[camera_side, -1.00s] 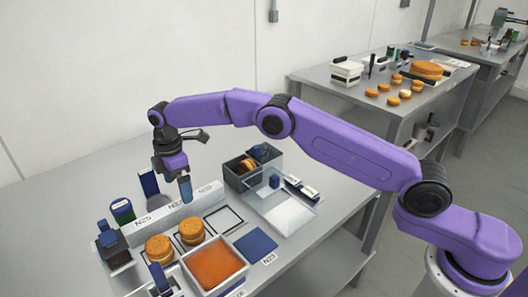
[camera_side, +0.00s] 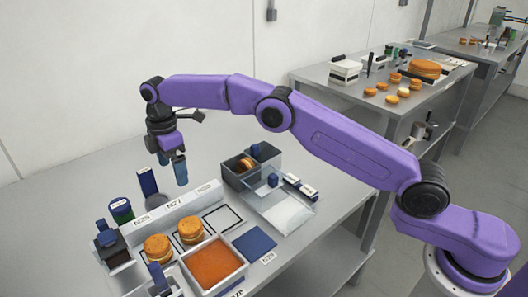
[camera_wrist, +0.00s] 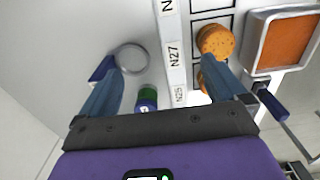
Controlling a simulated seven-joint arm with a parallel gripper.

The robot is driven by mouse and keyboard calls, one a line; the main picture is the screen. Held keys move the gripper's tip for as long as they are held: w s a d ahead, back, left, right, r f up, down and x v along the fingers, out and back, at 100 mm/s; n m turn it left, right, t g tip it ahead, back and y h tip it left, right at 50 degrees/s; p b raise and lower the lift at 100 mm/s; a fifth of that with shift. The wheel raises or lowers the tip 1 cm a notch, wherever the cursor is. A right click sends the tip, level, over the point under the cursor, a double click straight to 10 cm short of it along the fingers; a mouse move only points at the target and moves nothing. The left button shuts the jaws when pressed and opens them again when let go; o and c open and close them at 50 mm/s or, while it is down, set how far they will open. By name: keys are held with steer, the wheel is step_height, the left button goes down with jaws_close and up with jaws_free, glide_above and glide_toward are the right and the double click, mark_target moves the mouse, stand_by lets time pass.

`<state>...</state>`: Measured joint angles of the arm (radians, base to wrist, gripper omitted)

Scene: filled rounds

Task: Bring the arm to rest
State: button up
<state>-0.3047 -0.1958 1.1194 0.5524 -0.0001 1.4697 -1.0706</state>
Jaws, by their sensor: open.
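My gripper (camera_side: 172,166) hangs open and empty in the air above the back edge of the white label rail (camera_side: 180,203). Its two blue fingers point down and stand apart; in the wrist view they frame the rail and bench from above. Two orange-brown filled rounds (camera_side: 158,248) (camera_side: 191,231) sit in outlined squares in front of the rail. One shows clearly in the wrist view (camera_wrist: 215,41), and the other is partly hidden by a finger. An empty outlined square (camera_side: 222,218) lies to their right.
A tray with orange filling (camera_side: 245,262), a blue pad (camera_side: 255,243) and a dark bin holding a round (camera_side: 233,180) stand to the right. A green-and-blue jar (camera_side: 121,210), an upright blue block (camera_side: 147,181) and a dark holder (camera_side: 113,256) stand left. Bench behind the bin is clear.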

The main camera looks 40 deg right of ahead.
steer(key=s+d+r+m, duration=0.1)
steer(key=s+d+r, duration=0.15)
steer(key=s, duration=0.45)
steer(key=s+d+r+m, duration=0.1)
steer(key=s+r, duration=0.2)
steer(key=s, duration=0.4)
steer(key=s+d+r+m, duration=0.1)
steer(key=s+d+r, duration=0.15)
steer(key=s, duration=0.35)
steer(key=s+d+f+m, duration=0.1)
steer(key=s+d, duration=0.8)
steer(key=s, duration=0.3)
steer(key=s+d+f+m, duration=0.1)
steer(key=s+d+f, duration=0.1)
steer(key=s+d, duration=0.7)
steer(key=s, duration=0.3)
steer(key=shift+d+f, duration=0.15)
steer(key=shift+d, duration=0.25)
